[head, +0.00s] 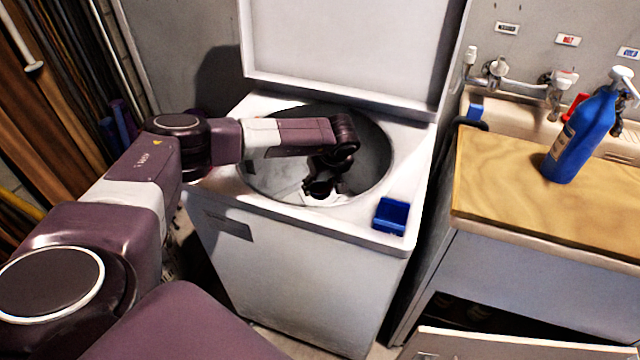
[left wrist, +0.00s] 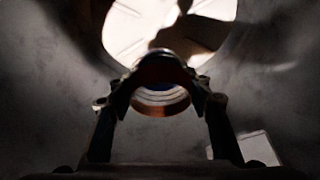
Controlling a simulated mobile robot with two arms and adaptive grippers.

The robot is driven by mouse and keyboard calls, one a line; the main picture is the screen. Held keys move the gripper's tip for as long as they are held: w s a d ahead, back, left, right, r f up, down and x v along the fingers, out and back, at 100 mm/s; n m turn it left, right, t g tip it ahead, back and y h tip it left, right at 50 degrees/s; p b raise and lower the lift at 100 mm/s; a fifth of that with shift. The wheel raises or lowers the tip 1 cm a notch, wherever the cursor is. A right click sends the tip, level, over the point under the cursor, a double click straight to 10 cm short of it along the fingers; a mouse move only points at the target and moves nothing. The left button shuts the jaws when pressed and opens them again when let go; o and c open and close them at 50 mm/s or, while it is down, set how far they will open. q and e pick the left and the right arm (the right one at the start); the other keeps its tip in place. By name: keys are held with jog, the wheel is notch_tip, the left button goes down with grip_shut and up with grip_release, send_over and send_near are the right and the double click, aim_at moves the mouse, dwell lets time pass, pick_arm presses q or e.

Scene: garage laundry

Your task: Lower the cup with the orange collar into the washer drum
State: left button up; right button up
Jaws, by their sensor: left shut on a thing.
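The washer (head: 300,270) stands with its lid (head: 350,45) raised and its round drum (head: 375,160) open at the top. My left arm reaches in over the rim from the left. My left gripper (head: 320,188) points down inside the drum opening. In the left wrist view the cup with the orange collar (left wrist: 160,97) is between the two fingers, dark with an orange-brown band and pale rings. The gripper is shut on it. The head view does not show the cup clearly behind the dark gripper. Its height above the drum floor cannot be told. My right gripper is not in view.
A small blue tray (head: 391,215) sits on the washer's top at the front right corner. An open drawer (head: 480,345) juts out below.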

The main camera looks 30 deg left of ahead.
aim_at(320, 198)
pick_arm(q)
jog(key=shift+f+b, duration=0.45)
jog(key=shift+f, duration=0.35)
jog(key=shift+f+b, duration=0.5)
jog(key=shift+f, duration=0.1)
jog(key=shift+f+b, duration=0.3)
jog(key=shift+f, duration=0.1)
jog(key=shift+f+b, duration=0.6)
jog(key=shift+f, duration=0.25)
jog(key=shift+f+b, duration=0.8)
jog(key=shift+f, duration=0.25)
jog(key=shift+f+b, duration=0.6)
jog(key=shift+f, duration=0.45)
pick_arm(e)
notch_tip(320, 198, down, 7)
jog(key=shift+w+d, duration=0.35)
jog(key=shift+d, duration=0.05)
pick_arm(q)
jog(key=shift+f, duration=0.1)
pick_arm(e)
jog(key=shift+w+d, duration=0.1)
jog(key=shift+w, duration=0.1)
